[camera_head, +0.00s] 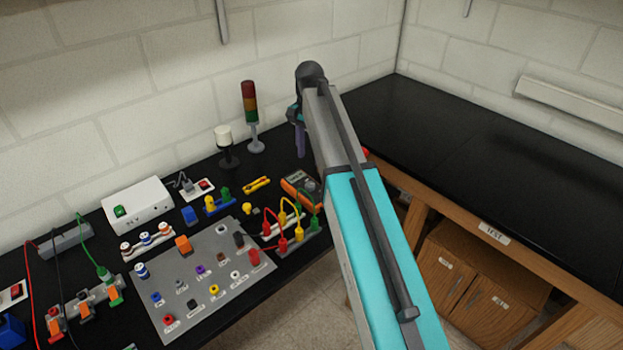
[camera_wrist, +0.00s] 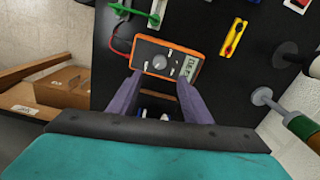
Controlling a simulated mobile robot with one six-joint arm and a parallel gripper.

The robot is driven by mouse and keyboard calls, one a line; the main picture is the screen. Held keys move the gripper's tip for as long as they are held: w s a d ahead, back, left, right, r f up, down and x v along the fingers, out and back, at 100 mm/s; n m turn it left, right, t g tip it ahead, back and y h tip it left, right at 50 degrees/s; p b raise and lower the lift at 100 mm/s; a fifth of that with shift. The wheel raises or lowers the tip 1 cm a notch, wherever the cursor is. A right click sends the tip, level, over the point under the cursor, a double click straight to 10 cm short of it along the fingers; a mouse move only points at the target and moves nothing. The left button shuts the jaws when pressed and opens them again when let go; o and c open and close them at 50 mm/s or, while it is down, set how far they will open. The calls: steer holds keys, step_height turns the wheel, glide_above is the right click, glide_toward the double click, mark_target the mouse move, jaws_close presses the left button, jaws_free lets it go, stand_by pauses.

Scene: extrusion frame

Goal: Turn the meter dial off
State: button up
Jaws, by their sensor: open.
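The meter (camera_wrist: 168,60) is an orange-cased multimeter with a dark face, lying on the black bench. Its round grey dial (camera_wrist: 160,61) shows in the middle of the face in the wrist view, with a small display at the right end. The dial's setting is too small to read. In the head view the meter (camera_head: 301,188) lies just left of my arm, partly hidden by it. My gripper (camera_wrist: 158,95) is open and empty; its two purple fingers point toward the meter, apart from the dial. In the head view the fingers (camera_head: 300,140) show beside the arm, above the bench.
Red, yellow and green leads (camera_head: 290,222) plug in close to the meter. A stack light (camera_head: 250,115) and a white-topped lamp (camera_head: 225,140) stand behind. A grey panel of knobs and buttons (camera_head: 165,290) lies front left. The right bench (camera_head: 500,130) is clear.

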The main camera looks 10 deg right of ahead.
mark_target(310, 184)
steer(key=shift+f+p, duration=1.95)
steer(key=shift+f, duration=3.6)
steer(key=shift+c, duration=0.6)
steer(key=c, duration=1)
